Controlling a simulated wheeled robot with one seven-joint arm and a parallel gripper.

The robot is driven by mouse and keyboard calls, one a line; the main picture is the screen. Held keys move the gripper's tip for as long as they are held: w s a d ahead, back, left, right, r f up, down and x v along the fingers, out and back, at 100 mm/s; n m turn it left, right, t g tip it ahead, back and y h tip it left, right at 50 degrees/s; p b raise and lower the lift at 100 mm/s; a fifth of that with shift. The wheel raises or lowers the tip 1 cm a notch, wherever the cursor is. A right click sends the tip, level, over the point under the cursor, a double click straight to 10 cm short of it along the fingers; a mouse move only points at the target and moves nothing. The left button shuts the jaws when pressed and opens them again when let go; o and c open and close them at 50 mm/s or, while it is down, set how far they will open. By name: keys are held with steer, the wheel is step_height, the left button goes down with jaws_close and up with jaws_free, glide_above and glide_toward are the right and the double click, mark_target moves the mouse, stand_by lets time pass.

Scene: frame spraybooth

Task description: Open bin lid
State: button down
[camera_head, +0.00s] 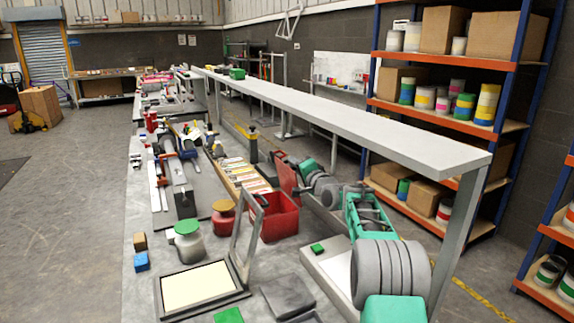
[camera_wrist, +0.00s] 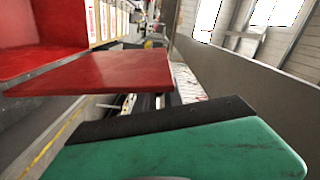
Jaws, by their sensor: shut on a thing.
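The red bin (camera_head: 278,220) stands on the bench near the middle of the head view, and part of it shows at the left of the wrist view (camera_wrist: 35,50). Its red lid (camera_head: 284,174) is raised, standing steeply above the bin's far right side. In the wrist view the lid (camera_wrist: 125,74) is a flat red panel just beyond a green finger with a dark pad. My gripper (camera_head: 301,176) is at the lid's right side, shut on the lid. The exact contact and the other finger are hidden.
A hinged frame (camera_head: 247,232) stands upright from a cream-faced panel (camera_head: 197,287) in front of the bin. A tray of cards (camera_head: 243,175) lies beyond it. A jar with a green lid (camera_head: 188,243) stands left. A long grey raised shelf (camera_head: 350,121) runs above the bench's right side.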

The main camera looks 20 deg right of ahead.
steer(key=d, duration=0.1)
steer(key=d+f+m, duration=0.1)
steer(key=d+m, duration=0.1)
steer(key=shift+w+d+f, duration=0.25)
steer(key=shift+w+d, duration=0.1)
steer(key=shift+d, duration=0.05)
steer(key=shift+f, duration=0.1)
steer(key=c, duration=1.5)
jaws_free()
steer(key=shift+r, duration=0.2)
steer(key=s+d+b, duration=0.1)
steer(key=s, duration=0.6)
steer(key=shift+s+d, duration=0.3)
steer(key=shift+s, duration=0.05)
